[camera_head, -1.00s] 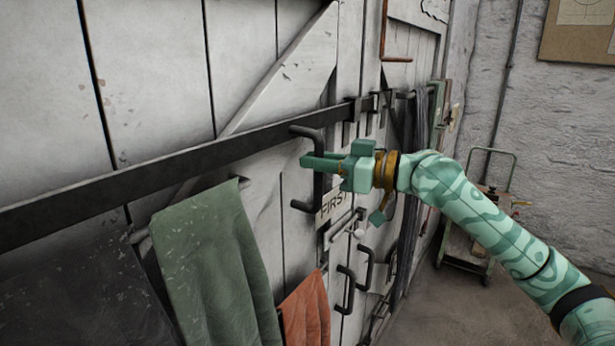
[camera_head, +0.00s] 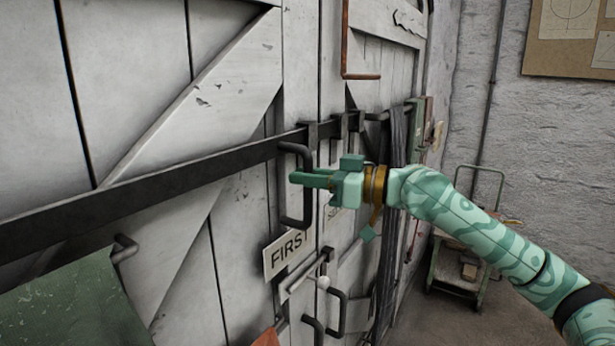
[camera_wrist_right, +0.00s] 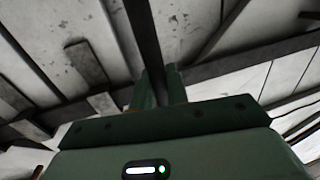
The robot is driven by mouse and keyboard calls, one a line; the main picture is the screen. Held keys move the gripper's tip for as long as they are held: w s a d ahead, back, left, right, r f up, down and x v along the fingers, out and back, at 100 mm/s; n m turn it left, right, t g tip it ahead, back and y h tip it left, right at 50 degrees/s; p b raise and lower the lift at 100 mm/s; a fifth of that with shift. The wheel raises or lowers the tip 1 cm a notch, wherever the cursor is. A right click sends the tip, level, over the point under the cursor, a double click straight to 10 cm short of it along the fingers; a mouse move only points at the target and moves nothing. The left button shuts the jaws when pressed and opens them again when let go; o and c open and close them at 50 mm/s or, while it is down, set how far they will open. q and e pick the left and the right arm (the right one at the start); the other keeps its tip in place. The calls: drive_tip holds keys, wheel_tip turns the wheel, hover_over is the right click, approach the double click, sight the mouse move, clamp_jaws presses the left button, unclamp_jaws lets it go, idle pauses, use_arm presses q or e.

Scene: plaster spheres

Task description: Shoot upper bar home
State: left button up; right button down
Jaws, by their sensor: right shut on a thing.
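The upper bar (camera_head: 150,190) is a long dark flat bar running across the white plank doors, rising to the right in the head view. A black D-shaped pull handle (camera_head: 307,212) is fixed to it. My right gripper (camera_head: 297,180) is shut on this handle, its green fingers across the upright grip. The wrist view shows my fingers (camera_wrist_right: 160,88) against a dark upright bar. My left gripper is not in view.
A sign reading FIRST (camera_head: 287,256) hangs below the handle, near a lower bolt with a pale knob (camera_head: 322,282) and black handles (camera_head: 337,312). A trolley (camera_head: 462,260) stands at right on open floor.

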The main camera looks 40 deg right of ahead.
drive_tip(key=shift+d+r, duration=0.15)
drive_tip(key=shift+r, duration=0.1)
drive_tip(key=c, duration=1.5)
unclamp_jaws()
drive_tip(key=shift+c, duration=0.2)
drive_tip(key=shift+o, duration=0.5)
drive_tip(key=shift+d+f, duration=0.2)
drive_tip(key=shift+d, duration=0.1)
drive_tip(key=b+v, duration=0.7)
drive_tip(key=v, duration=0.9)
drive_tip(key=shift+s+d, duration=0.1)
drive_tip(key=shift+s, duration=0.05)
